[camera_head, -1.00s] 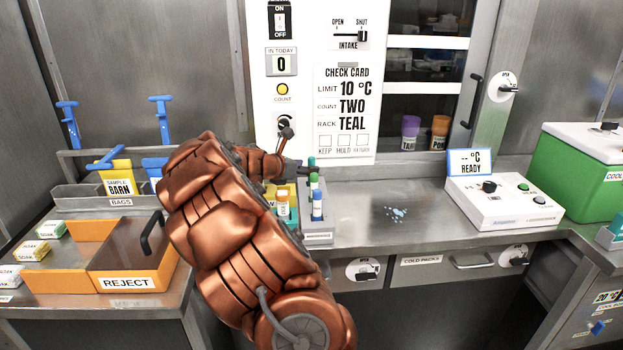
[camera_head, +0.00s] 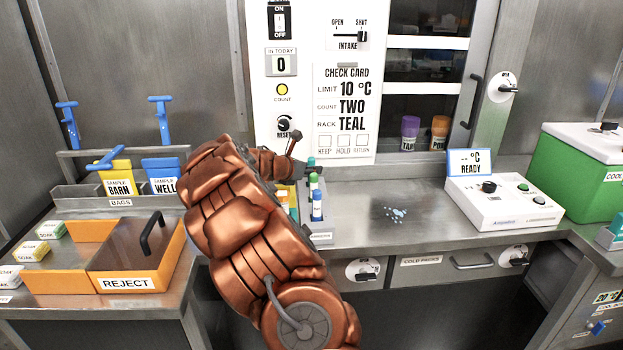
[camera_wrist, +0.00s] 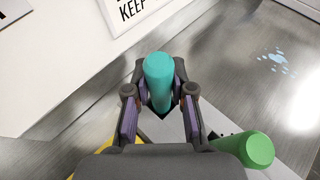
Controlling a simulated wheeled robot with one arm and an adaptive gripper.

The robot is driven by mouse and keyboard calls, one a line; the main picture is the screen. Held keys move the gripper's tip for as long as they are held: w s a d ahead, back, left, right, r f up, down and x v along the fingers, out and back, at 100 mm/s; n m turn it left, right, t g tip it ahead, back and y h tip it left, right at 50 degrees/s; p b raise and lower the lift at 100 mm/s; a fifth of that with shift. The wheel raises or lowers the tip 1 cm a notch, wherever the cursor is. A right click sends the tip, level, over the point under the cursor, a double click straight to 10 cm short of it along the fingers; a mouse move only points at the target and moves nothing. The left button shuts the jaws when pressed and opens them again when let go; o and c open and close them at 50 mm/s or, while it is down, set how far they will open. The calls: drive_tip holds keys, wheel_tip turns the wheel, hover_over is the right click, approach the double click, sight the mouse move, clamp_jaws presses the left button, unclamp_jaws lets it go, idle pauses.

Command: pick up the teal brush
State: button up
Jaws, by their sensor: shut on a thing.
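The teal brush (camera_wrist: 158,78) stands between the two fingers of my gripper (camera_wrist: 160,98) in the wrist view. The fingers are shut on it, just below its rounded top. Its lower part is hidden. In the head view only the teal top (camera_head: 311,161) shows, at the far end of the small grey rack (camera_head: 320,238). My copper arm hides most of my gripper there. I cannot tell whether the brush has left the rack.
A green-topped piece (camera_head: 314,182), also in the wrist view (camera_wrist: 256,150), and a blue one (camera_head: 317,207) stand close by in the rack. A white panel (camera_head: 340,60) rises behind. The counter (camera_head: 380,245) to the right is mostly clear.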

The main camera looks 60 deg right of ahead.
clamp_jaws()
